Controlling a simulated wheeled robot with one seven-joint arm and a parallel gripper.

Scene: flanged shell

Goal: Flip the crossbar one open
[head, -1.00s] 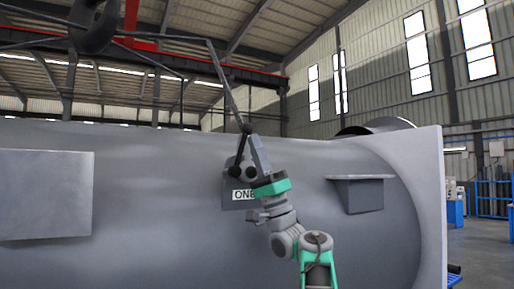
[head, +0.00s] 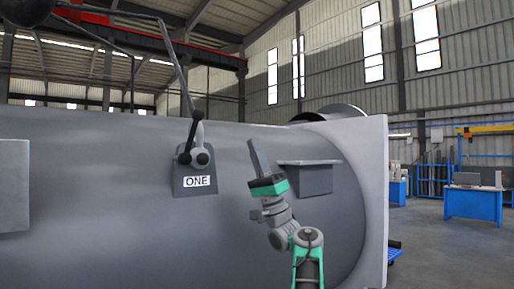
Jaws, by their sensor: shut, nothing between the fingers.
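A dark grey bracket (head: 194,184) with a white label reading "ONE" is fixed on the side of the large grey shell (head: 90,180). Round dark knobs or pivots sit at its top, and a short dark bar (head: 195,137) stands up from them to a black ball. A long thin grey rod (head: 182,75) runs on from the ball, up and to the left. My gripper (head: 256,148) is shut and empty, pointing up and slightly left. In the picture it is to the right of the bracket, clear of the bar. Its depth from the shell is hard to judge.
A grey box-like ledge (head: 310,178) juts from the shell just right of my gripper. Another grey block (head: 12,185) is at the left edge. The shell ends in a broad flange (head: 372,200) at the right. Beyond it are open floor and a blue workbench (head: 475,203).

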